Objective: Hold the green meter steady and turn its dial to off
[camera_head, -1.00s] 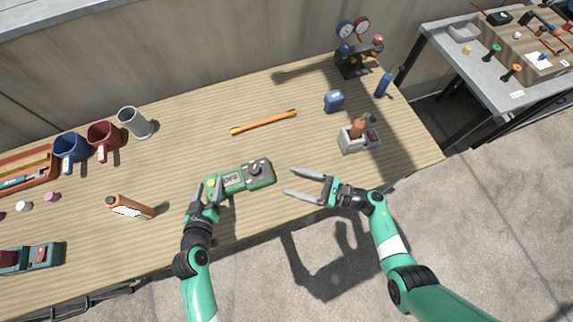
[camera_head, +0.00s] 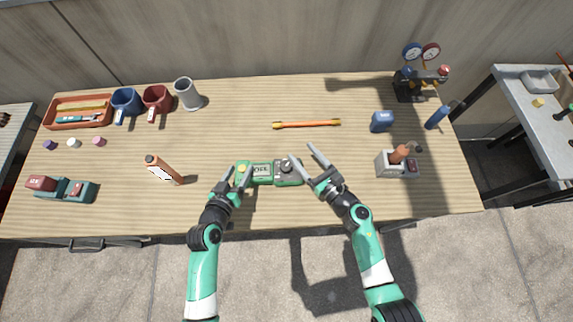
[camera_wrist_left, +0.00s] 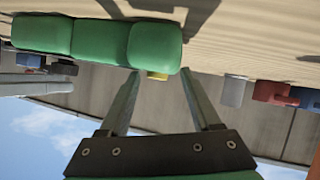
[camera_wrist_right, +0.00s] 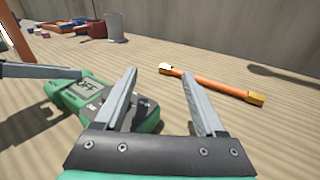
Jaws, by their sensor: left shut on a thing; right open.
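The green meter (camera_head: 263,172) lies on the wooden bench near its front middle, display at the centre and dark dial (camera_head: 286,167) at its right end. In the right wrist view the display (camera_wrist_right: 86,87) seems to read OFF. My left gripper (camera_head: 237,174) is shut on the meter's left end. In the left wrist view the green casing (camera_wrist_left: 155,45) is between and above the fingertips. My right gripper (camera_head: 303,154) is open, its fingertips just right of and beside the dial. In the right wrist view the near finger partly hides the dial; contact cannot be told.
An orange rod (camera_head: 307,124) lies behind the meter. A grey box with an orange-handled tool (camera_head: 396,165) stands right of my right gripper. Mugs and a gauge stand (camera_head: 412,85) are at the back.

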